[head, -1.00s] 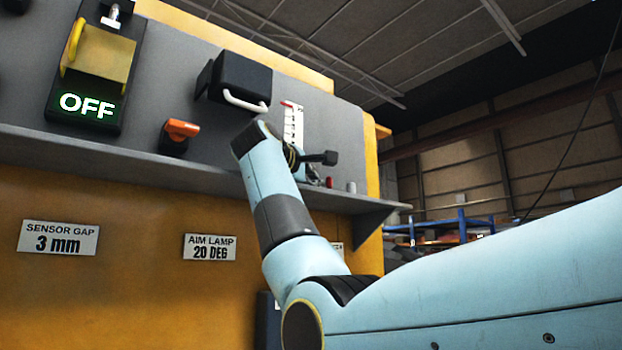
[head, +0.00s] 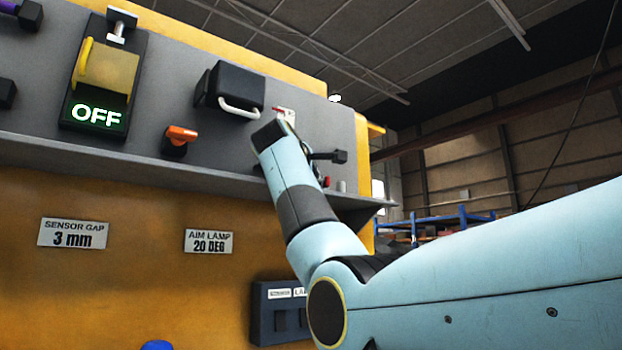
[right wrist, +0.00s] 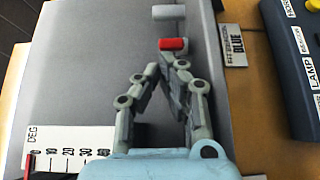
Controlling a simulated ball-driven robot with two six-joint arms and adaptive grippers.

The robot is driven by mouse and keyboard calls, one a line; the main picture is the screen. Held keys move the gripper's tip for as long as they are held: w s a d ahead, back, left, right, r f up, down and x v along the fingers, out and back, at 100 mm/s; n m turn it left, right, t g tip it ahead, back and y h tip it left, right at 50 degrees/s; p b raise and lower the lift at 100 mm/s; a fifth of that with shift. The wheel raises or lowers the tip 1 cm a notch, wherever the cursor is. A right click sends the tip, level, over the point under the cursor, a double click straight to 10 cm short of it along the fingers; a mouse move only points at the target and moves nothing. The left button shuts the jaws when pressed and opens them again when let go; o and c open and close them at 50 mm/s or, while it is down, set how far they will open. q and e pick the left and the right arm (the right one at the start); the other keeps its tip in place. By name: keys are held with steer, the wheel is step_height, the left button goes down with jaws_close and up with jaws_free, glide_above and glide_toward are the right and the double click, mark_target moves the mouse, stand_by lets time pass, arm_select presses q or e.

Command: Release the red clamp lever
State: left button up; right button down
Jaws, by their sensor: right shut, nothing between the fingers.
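A small red piece (right wrist: 173,44), which could be the red clamp lever, lies just beyond my right fingertips in the right wrist view, beside a grey cylinder (right wrist: 168,12). A small red piece (head: 327,181) also shows past my right arm in the head view. My right gripper (right wrist: 171,64) is shut and empty, its fingers meeting close to the red piece; contact cannot be told. In the head view my arm hides it. An orange-red lever (head: 181,134) sits on the grey panel, left of my arm. My left gripper is out of view.
A grey ledge (head: 100,165) runs below the panel. A black box with a white handle (head: 240,88), a yellow-handled switch reading OFF (head: 103,75) and a degree scale (right wrist: 75,150) are near. A dark labelled box (right wrist: 297,75) lies at the right wrist view's right.

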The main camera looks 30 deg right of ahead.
mark_target(329, 177)
steer(key=shift+d+f, duration=0.25)
steer(key=shift+d+b, duration=0.25)
steer(key=shift+b, duration=0.15)
steer(key=shift+s+d+b, duration=0.35)
steer(key=shift+s+d, duration=0.05)
steer(key=shift+s, duration=0.15)
steer(key=shift+s+d+r, duration=0.1)
steer(key=shift+s+d, duration=0.05)
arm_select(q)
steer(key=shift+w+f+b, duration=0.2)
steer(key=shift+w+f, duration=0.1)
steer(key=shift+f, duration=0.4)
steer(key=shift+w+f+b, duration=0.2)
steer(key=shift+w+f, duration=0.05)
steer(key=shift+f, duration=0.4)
arm_select(e)
steer(key=shift+s+d, duration=0.15)
steer(key=shift+d, duration=0.25)
